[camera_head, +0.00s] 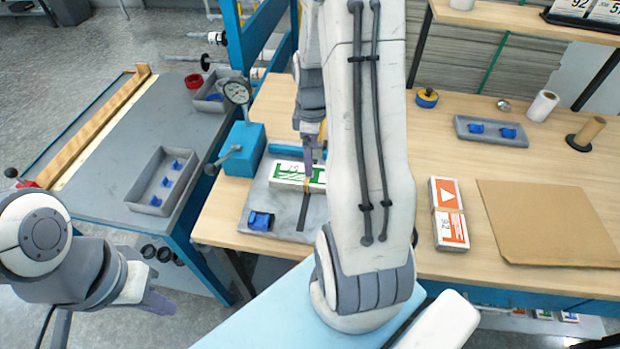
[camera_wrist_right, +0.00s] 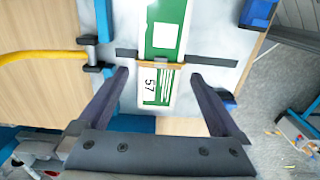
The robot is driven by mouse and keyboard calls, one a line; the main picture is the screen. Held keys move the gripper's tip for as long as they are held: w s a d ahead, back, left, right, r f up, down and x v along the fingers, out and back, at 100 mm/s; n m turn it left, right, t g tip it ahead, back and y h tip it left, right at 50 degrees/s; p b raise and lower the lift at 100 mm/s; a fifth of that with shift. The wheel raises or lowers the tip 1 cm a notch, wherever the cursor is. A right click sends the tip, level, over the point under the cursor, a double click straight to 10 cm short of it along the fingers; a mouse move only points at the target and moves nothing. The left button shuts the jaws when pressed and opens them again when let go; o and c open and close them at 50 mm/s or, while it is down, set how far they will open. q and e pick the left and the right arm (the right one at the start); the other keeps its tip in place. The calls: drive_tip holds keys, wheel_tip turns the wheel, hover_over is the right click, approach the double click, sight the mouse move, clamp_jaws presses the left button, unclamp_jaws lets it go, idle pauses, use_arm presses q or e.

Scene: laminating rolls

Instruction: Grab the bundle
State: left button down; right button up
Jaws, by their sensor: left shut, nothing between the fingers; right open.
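A white and green bundle (camera_head: 287,173) marked 57 lies on a grey plate (camera_head: 262,196) on the wooden table, partly hidden by my right arm. In the right wrist view the bundle (camera_wrist_right: 165,30) has a tan band around its middle and lies over a dark strip. My right gripper (camera_wrist_right: 160,76) is open, its fingers on either side of the bundle's line, with nothing between them that I can see held. In the head view the right gripper (camera_head: 308,140) is just above the plate, partly hidden. My left gripper (camera_head: 158,303) is shut and empty at the lower left, away from the table.
A white and orange bundle (camera_head: 449,213) lies to the right, beside a brown cardboard sheet (camera_head: 550,222). A blue block with a lever (camera_head: 241,150) and dial gauge (camera_head: 237,91) stand left of the plate. A grey tray (camera_head: 163,181) sits on the left bench.

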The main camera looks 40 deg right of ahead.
drive_tip(key=shift+a+f+p, duration=0.15)
drive_tip(key=shift+f+p, duration=0.15)
drive_tip(key=shift+f, duration=3.25)
drive_tip(key=shift+w, duration=0.1)
drive_tip(key=c, duration=1.4)
